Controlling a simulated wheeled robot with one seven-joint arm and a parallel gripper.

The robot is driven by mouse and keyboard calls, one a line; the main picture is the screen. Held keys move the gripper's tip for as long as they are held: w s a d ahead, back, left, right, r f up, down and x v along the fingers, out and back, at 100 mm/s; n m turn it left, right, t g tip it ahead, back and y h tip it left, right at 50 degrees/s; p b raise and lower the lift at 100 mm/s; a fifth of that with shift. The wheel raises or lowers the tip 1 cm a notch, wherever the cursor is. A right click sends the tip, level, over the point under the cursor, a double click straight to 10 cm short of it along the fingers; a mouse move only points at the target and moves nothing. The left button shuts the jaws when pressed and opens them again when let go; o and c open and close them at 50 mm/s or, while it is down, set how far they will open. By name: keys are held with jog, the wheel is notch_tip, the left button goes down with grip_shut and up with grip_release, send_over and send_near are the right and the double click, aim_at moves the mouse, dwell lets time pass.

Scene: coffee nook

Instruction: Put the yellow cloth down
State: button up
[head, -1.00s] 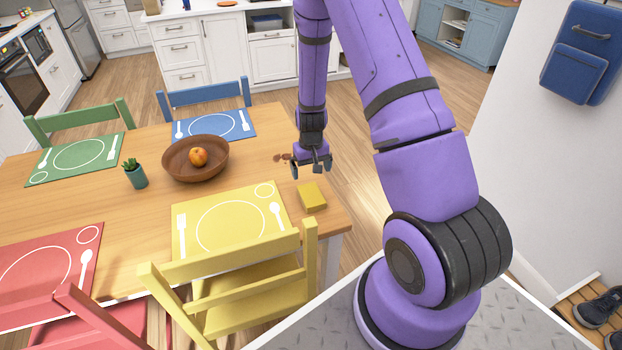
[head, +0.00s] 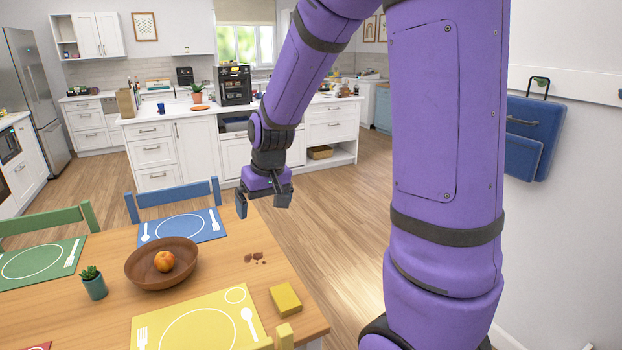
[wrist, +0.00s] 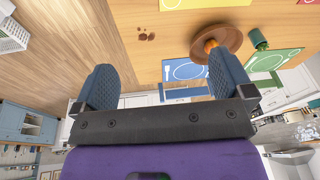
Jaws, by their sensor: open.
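The yellow cloth (head: 285,298) is a folded block lying on the right part of the wooden table, beside the yellow placemat. My gripper (head: 265,205) is open and empty, raised above the far right edge of the table, well apart from the cloth. In the wrist view my two gripper fingers (wrist: 155,85) are spread with nothing between them. The cloth is not clearly seen in the wrist view.
Brown crumbs (head: 255,257) lie on the table (head: 215,265) near the cloth. A brown bowl (head: 140,275) with an orange fruit, a small potted plant (head: 93,285) and several coloured placemats are also there. Open floor (head: 345,230) lies right of the table.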

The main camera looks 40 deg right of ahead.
jog(key=s+a+r+t, duration=0.1)
jog(key=s+a+r, duration=0.1)
jog(key=s+r, duration=0.5)
jog(key=s+a+r+n+t, duration=0.1)
jog(key=s+a+r, duration=0.2)
jog(key=s+r, duration=0.5)
jog(key=s, duration=0.6)
jog(key=shift+s+a+n+t, duration=0.15)
jog(key=shift+s+n+t, duration=0.15)
jog(key=shift+t, duration=0.1)
